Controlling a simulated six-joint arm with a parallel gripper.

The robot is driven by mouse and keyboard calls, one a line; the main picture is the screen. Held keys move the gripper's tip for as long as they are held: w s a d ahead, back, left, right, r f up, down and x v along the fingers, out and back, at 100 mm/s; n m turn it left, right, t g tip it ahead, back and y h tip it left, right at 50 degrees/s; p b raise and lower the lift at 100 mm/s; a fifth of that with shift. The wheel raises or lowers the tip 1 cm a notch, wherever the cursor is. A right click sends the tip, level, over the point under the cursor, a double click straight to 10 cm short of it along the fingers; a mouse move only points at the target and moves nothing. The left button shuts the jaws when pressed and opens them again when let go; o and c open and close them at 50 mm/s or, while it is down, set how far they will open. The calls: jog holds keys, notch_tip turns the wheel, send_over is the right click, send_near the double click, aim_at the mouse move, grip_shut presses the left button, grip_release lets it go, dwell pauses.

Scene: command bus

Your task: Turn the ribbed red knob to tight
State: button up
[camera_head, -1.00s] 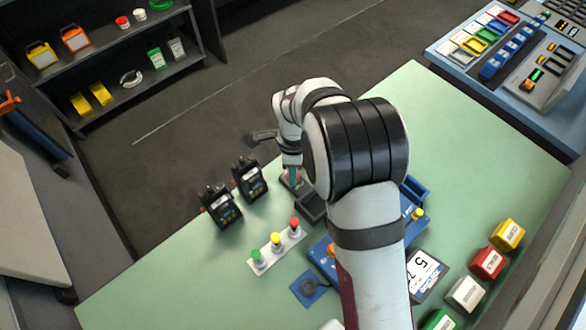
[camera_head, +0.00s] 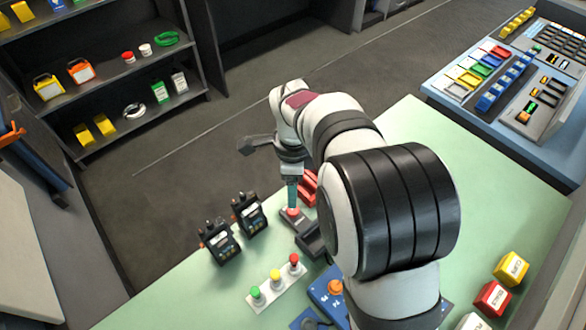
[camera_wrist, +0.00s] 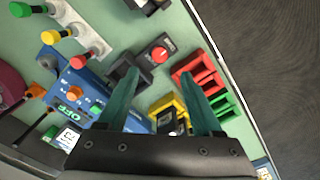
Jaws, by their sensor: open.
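The red knob (camera_wrist: 159,54) sits on a small grey plate (camera_wrist: 149,62) with white lettering too small to read. It has a pale mark on its top; its ribs are too small to make out. In the head view the knob (camera_head: 292,211) shows just below the finger of my gripper (camera_head: 291,200). In the wrist view my gripper (camera_wrist: 160,82) is open and empty, with its two green fingers apart. The knob shows between and beyond the fingertips, and neither finger appears to touch it.
Red bin (camera_wrist: 198,72), yellow bin (camera_wrist: 167,104) and a dark block (camera_wrist: 126,69) crowd the knob. A blue panel (camera_wrist: 68,80) and a strip of coloured buttons (camera_head: 275,290) lie nearby. Two black handsets (camera_head: 250,213) stand to the left. The bench edge is close behind.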

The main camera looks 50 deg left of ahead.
notch_tip(320, 180, up, 7)
jog(key=shift+f, duration=0.1)
dwell(0.3)
jog(key=w+d+r+n, duration=0.1)
jog(key=d+r, duration=0.2)
jog(key=d, duration=0.9)
jog(key=w+d+r, duration=0.2)
jog(key=d+r, duration=0.1)
jog(key=d, duration=0.8)
jog(key=s+d+f+n+y, duration=0.1)
jog(key=s+d+f+n, duration=0.1)
jog(key=s+d, duration=1)
jog(key=shift+d+f+y, duration=0.4)
jog(key=shift+d+f, duration=0.15)
